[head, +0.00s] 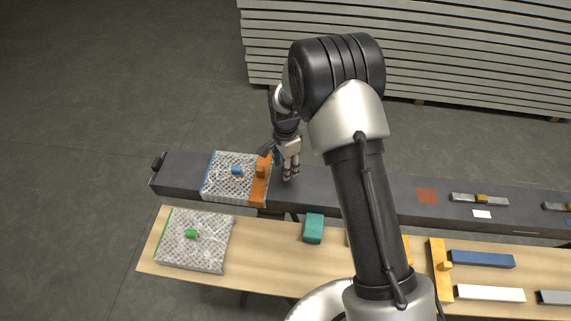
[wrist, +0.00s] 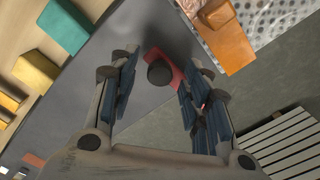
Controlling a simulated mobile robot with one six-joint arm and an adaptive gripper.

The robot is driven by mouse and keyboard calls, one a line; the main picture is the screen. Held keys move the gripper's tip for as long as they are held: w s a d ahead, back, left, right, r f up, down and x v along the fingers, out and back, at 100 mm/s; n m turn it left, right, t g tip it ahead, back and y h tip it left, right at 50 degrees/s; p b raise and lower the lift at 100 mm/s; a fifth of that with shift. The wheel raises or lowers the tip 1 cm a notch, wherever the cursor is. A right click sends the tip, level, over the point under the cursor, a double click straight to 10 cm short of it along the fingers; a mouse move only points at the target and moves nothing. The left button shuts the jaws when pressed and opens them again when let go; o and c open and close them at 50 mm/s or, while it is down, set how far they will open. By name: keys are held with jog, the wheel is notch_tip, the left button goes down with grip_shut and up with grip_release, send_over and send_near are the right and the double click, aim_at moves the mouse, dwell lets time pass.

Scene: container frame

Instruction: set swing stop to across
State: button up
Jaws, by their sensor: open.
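A red lever with a round black knob (wrist: 160,74) shows in the wrist view, which I take to be the swing stop. Its red part (wrist: 178,66) slants down and right behind the knob, toward the right finger, near the edge of the dark beam (wrist: 138,32). Part of it is hidden by that finger. My gripper (wrist: 155,62) is open, with its fingers on either side of the knob; I cannot tell if either touches. In the head view my gripper (head: 290,172) is over the dark beam, just right of the orange block, and the lever is hidden.
A white perforated tray (head: 220,188) with a blue knob sits on the beam against an orange block (head: 262,182). Another perforated tray (head: 177,254) with a green knob lies on the wooden table (head: 270,262). A teal block (head: 313,228) stands nearby. White slats (head: 450,55) are stacked behind.

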notch_tip(320, 180, up, 12)
dwell(0.5)
dwell(0.4)
